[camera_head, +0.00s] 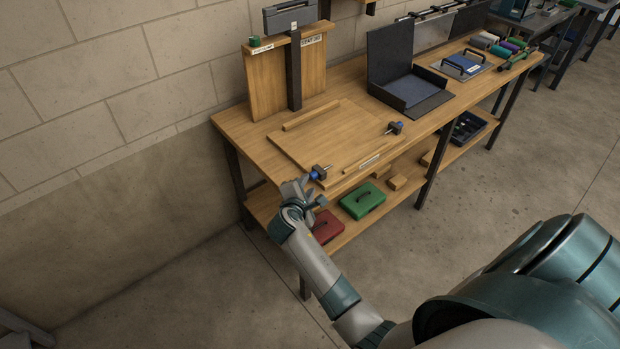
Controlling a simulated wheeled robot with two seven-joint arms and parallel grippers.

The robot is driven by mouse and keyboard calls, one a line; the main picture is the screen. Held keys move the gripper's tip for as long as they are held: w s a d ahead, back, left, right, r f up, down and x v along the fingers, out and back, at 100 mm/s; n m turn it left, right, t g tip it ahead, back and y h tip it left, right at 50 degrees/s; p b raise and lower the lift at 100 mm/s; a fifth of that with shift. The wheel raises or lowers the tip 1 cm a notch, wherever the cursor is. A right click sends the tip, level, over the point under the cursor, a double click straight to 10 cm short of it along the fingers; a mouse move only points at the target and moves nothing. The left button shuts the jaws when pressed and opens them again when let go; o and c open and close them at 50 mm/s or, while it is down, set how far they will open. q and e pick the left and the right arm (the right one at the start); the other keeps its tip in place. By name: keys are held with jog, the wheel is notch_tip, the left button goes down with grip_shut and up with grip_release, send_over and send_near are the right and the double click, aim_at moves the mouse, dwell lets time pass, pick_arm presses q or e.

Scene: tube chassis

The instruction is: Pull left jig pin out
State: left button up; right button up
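The jig is a flat wooden board (335,134) with raised strips, lying on the workbench. The left jig pin (318,173) has a blue part and a dark part and sits at the board's front left corner. A similar right pin (395,128) sits at its right side. My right gripper (304,184) is at the bench's front edge, just beside the left pin in the picture. Its fingers are small here, so I cannot tell whether they touch the pin or are open. My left gripper is not in view.
An upright wooden panel (265,82) with a dark post stands behind the jig. An open dark case (396,75) lies to the right. A green box (363,200) and a red box (327,226) are on the lower shelf. Bare floor lies in front.

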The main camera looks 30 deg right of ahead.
aim_at(311, 178)
jog(key=shift+p+x, duration=0.3)
jog(key=shift+x, duration=2.3)
jog(key=shift+c, duration=0.6)
grip_shut()
